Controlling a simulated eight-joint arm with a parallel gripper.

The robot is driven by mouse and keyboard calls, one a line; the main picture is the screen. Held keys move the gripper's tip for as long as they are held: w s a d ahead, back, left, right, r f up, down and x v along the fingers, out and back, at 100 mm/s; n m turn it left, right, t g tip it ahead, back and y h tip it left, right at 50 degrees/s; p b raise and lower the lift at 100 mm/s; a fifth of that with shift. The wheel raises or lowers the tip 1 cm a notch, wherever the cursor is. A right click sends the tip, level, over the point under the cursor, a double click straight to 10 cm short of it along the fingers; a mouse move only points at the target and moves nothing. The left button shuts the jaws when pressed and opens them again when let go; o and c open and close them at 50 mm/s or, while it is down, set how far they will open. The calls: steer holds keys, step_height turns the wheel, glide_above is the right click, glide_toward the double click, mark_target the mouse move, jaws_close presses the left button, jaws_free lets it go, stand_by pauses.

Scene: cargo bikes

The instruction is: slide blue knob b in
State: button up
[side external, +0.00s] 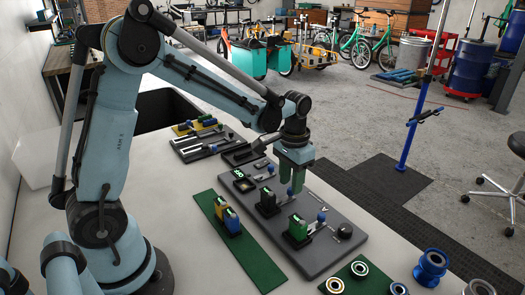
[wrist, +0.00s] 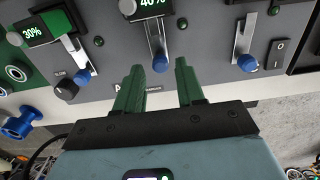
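A grey control panel (side external: 325,195) carries slots with blue knobs. In the wrist view there is a left blue knob (wrist: 84,70), a middle blue knob (wrist: 160,64) and a right blue knob (wrist: 247,63), each near the lower end of its pale slot. I cannot read which is marked b. My gripper (wrist: 156,72), with green fingers, is open and points down at the panel. In the wrist view the middle knob shows between its fingertips; contact is not visible. In the side view the gripper (side external: 291,186) partly hides the panel's middle.
Displays read 30% (wrist: 33,32) and 40% (wrist: 153,5). A black round knob (wrist: 66,88) sits beside the left slot and a rocker switch (wrist: 280,48) beside the right one.

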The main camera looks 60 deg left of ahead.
steer(key=shift+r, duration=0.65)
steer(key=w+r, duration=0.3)
steer(key=w, duration=0.3)
step_height(320, 180, up, 6)
steer(key=t, duration=0.3)
glide_above(288, 204)
steer(key=s+d+f+t, duration=0.1)
steer(key=s+t, duration=0.3)
steer(key=s, duration=0.6)
steer(key=shift+d+f, duration=0.15)
steer(key=shift+f, duration=0.2)
